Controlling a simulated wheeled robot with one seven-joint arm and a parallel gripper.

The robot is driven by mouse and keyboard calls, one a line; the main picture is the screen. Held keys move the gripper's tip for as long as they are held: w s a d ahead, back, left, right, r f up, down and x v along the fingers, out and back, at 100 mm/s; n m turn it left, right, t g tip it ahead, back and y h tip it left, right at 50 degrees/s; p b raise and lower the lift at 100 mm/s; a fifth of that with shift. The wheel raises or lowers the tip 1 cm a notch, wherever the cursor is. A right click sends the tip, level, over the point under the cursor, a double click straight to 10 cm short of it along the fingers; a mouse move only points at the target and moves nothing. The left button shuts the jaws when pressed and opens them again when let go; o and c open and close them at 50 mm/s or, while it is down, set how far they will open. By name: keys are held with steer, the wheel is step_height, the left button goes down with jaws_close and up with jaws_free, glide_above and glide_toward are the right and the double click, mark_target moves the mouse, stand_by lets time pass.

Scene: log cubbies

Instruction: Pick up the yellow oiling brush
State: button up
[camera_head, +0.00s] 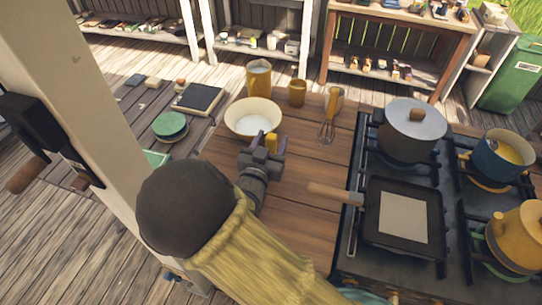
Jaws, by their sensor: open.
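A small upright yellow piece (271,142), which looks like part of the yellow oiling brush, shows at the fingers of my gripper (269,143). The rest of it is hidden behind the gripper. My gripper is open over the wooden counter (304,205), just in front of a cream bowl (253,117). The yellow piece appears between the two dark purplish fingers. I cannot tell whether they touch it.
A whisk (328,127) and mugs stand behind and right of my gripper. The stove on the right holds a lidded pot (412,128), a square pan (404,218), a blue pot (500,153) and a yellow kettle (520,236). A post (80,90) rises at left.

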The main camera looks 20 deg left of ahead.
steer(key=shift+w+a, duration=0.15)
steer(key=shift+w, duration=0.95)
steer(key=shift+c, duration=0.9)
steer(key=c, duration=0.9)
steer(key=shift+r, duration=0.1)
step_height(320, 180, up, 10)
steer(key=shift+b, duration=0.4)
